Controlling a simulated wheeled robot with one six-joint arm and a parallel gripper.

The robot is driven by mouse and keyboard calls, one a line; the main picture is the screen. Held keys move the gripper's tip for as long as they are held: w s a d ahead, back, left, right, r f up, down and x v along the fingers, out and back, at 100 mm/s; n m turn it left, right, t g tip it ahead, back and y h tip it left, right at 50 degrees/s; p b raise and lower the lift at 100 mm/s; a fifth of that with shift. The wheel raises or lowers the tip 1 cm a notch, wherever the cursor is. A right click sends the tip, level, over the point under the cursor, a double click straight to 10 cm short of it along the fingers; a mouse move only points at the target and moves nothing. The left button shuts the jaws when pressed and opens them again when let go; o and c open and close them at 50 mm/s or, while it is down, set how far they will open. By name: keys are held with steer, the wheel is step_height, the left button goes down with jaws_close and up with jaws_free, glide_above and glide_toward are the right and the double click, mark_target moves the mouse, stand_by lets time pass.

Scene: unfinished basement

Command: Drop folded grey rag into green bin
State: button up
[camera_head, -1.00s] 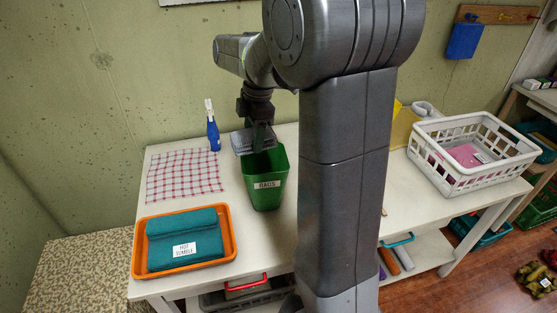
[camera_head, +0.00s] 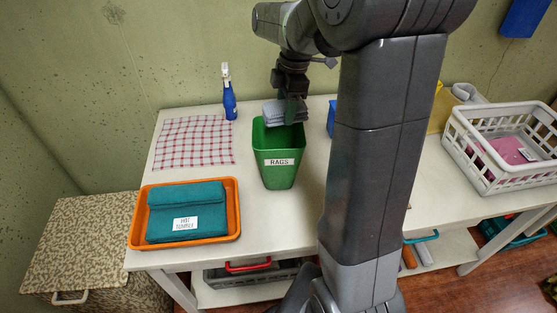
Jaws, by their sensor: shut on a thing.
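The folded grey rag (camera_head: 272,113) is held by my gripper (camera_head: 290,110), which is shut on it. The rag is above the back part of the green bin's opening. The green bin (camera_head: 279,172) stands upright on the white table and carries a label reading RAGS. Its inside is mostly dark, and the rag and gripper hide part of its back rim. I cannot tell exactly how high the rag is over the rim.
An orange tray (camera_head: 233,230) with a folded teal cloth (camera_head: 187,206) is at front left. A white basket (camera_head: 470,160) stands right. My arm column hides the table's middle.

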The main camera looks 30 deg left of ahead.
steer(key=shift+f, duration=0.1)
steer(key=o, duration=1)
steer(key=shift+o, duration=0.2)
step_height(320, 180, up, 14)
steer(key=w+d, duration=0.1)
steer(key=shift+w+d+f, duration=0.15)
steer(key=shift+w+d, duration=0.05)
steer(key=shift+w, duration=0.05)
steer(key=shift+f, duration=0.15)
steer(key=f, duration=0.4)
steer(key=s+a+f, duration=0.1)
steer(key=f, duration=0.8)
steer(key=shift+s+a, duration=0.15)
steer(key=shift+s, duration=0.1)
step_height(320, 180, up, 3)
steer(key=p, duration=0.2)
steer(key=shift+f+p, duration=0.15)
steer(key=shift+p, duration=0.15)
steer(key=shift+r+p, duration=0.55)
steer(key=shift+r, duration=0.2)
